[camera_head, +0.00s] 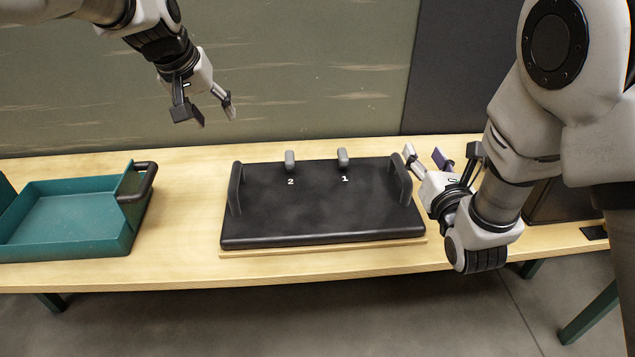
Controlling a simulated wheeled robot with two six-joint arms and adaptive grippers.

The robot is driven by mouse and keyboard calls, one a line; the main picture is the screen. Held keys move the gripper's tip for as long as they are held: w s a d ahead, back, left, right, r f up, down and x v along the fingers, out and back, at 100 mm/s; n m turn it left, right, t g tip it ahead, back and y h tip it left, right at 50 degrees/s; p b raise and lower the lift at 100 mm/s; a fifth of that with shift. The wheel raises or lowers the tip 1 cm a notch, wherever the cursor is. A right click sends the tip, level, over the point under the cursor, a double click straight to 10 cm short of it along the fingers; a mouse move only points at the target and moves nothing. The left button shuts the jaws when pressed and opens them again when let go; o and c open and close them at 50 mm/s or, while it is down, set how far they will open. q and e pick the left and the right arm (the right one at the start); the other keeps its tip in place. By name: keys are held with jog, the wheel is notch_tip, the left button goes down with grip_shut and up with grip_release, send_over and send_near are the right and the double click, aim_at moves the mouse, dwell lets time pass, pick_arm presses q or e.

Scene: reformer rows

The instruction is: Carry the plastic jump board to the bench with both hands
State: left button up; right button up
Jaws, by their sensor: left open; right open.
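The black plastic jump board (310,213) lies flat on a thin wooden base on the wooden bench (180,270). It has an upright handle at its left end, another at its right end, two grey pegs at the back edge and the numbers 2 and 1. My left gripper (210,118) is open and empty, up in the air behind and left of the board. My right gripper (428,158) is open and close to the board's right handle; I cannot tell whether it touches it.
A teal tray (65,245) with a dark handle stands on the left of the bench. A dark box (560,202) is partly hidden behind my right arm. A small purple thing (441,158) shows by my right gripper. Bench surface is clear between tray and board.

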pick_arm(q)
jog(key=w+a+b+x, duration=0.1)
jog(key=b+x, duration=0.1)
jog(key=x, duration=0.2)
pick_arm(e)
notch_tip(320, 180, down, 6)
jog(key=b, duration=0.4)
jog(key=shift+s, duration=0.15)
pick_arm(q)
jog(key=b, duration=0.4)
send_over(234, 171)
jog(key=s+a, duration=0.1)
jog(key=s, duration=0.1)
notch_tip(234, 171, down, 7)
jog(key=shift+f, duration=0.1)
pick_arm(e)
jog(key=f, duration=0.2)
jog(key=w+f, duration=0.1)
jog(key=f, duration=0.1)
jog(key=shift+w+f, duration=0.1)
jog(key=shift+f, duration=0.25)
jog(key=shift+r, duration=0.1)
jog(key=shift+s+r, duration=0.25)
pick_arm(q)
jog(key=x, duration=0.7)
pick_arm(e)
jog(key=w, duration=0.8)
jog(key=shift+a+f, duration=0.1)
jog(key=shift+a, duration=0.25)
